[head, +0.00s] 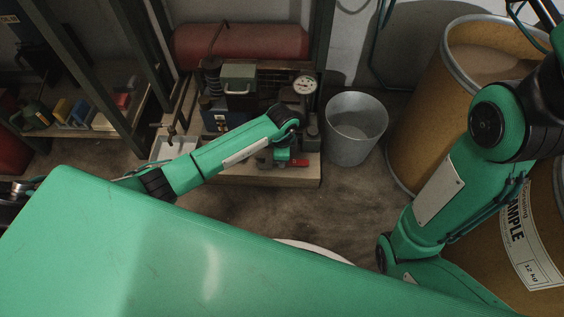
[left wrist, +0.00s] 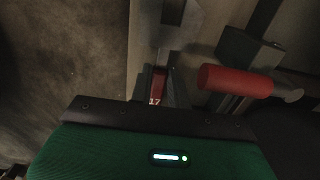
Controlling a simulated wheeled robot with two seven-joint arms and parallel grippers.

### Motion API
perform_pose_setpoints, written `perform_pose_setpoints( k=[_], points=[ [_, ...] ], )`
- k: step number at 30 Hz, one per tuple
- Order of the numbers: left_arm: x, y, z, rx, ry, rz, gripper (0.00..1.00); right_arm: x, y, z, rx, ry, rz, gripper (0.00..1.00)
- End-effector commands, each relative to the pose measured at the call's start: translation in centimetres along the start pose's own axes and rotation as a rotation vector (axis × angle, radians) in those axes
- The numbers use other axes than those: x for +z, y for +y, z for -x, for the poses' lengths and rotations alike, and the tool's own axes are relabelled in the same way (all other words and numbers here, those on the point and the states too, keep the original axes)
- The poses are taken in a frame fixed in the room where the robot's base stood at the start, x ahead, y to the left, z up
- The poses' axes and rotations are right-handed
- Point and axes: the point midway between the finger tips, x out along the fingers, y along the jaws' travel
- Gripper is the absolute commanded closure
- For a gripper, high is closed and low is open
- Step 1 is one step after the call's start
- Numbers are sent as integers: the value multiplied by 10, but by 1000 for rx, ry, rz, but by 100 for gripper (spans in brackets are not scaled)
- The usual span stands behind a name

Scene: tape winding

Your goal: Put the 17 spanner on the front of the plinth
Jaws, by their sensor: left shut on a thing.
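The 17 spanner shows in the left wrist view as a grey steel tool with a red band marked 17 (left wrist: 156,87). Its grey head points away from my gripper, over the pale edge of the plinth. My left gripper (head: 283,156) is shut on the spanner, low over the front right part of the plinth (head: 240,179). Whether the spanner touches the plinth, I cannot tell. My right arm is at the right of the head view; its gripper is not in view.
A red cylindrical handle (left wrist: 235,81) lies just right of the spanner. Behind the arm are a pressure gauge (head: 304,84) and a red tank (head: 240,44). A metal bucket (head: 354,139) stands right of the plinth.

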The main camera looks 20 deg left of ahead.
Motion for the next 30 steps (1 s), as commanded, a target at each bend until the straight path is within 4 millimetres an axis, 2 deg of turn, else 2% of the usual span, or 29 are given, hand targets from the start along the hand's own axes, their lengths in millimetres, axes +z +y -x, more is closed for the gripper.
perform_pose_setpoints(
  k=[1, 2, 14, 15, 18, 26, 30],
  points=[
    [0, 0, -9, 0, 1, 0, 100, -3, -1, 7, 0, 3, 0, 42],
    [0, 0, -10, -1, 1, 0, 100, -3, -2, 7, 0, 4, 0, 42],
    [0, 0, -12, 0, 0, 0, 100, -3, -2, 4, -2, 5, -1, 42],
    [0, 0, -12, 0, 0, 0, 76, -3, -2, 4, -1, 5, -1, 42],
    [0, 0, -12, 0, 0, 0, 61, -3, -2, 4, -1, 6, -1, 42],
    [0, 0, -11, 0, 0, 0, 61, -3, -2, 4, 0, 5, -1, 42],
    [0, 0, 0, -1, 1, -1, 61, -1, -1, -1, 1, 5, -1, 42]
  ],
)
